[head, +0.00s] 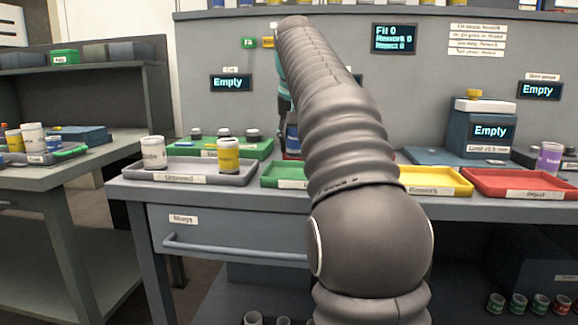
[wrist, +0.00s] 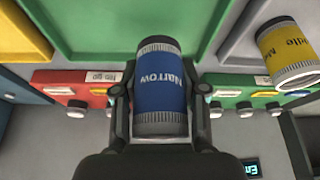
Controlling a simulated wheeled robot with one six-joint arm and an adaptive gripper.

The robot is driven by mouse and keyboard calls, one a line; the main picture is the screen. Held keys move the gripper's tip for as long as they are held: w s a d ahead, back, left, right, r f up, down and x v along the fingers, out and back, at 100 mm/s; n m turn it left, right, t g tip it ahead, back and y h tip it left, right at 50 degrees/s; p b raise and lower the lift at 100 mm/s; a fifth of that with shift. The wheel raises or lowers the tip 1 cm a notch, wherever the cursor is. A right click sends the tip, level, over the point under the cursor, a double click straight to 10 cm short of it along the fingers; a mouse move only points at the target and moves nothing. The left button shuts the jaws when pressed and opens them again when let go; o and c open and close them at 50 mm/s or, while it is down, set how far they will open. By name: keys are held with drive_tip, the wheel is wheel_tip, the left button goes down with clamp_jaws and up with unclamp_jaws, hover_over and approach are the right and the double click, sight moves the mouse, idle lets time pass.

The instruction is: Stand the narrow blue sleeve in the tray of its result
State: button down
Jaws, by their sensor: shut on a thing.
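My gripper (wrist: 160,105) is shut on the narrow blue sleeve (wrist: 160,85), its label "Narrow" upside down in the wrist view. In the head view my arm hides most of the gripper, and a bit of the blue sleeve (head: 292,138) shows left of the arm. The green tray (head: 283,175) is partly hidden behind my arm; in the wrist view the green tray (wrist: 85,52) lies beyond the sleeve. The yellow tray (head: 435,189), labelled Rework, and the red tray (head: 525,194), labelled Reject, look empty. The wall screen (head: 393,38) reads Fit 0, Rework 0, Reject 0.
A grey tray (head: 205,179) at left holds a white sleeve (head: 153,153) and a yellow sleeve (head: 228,155). Behind it is a green block (head: 185,149) with dark knobs. A blue gauge (head: 482,128) reads Empty.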

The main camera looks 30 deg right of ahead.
sight(289, 175)
drive_tip(key=shift+w+a+f, duration=0.45)
drive_tip(key=shift+w, duration=0.3)
drive_tip(key=shift+w+f, duration=0.1)
drive_tip(key=shift+f, duration=0.2)
drive_tip(key=shift+f+b, duration=1)
drive_tip(key=shift+f, duration=0.75)
drive_tip(key=shift+f, duration=0.1)
drive_tip(key=c, duration=0.6)
unclamp_jaws()
drive_tip(key=shift+c, duration=0.2)
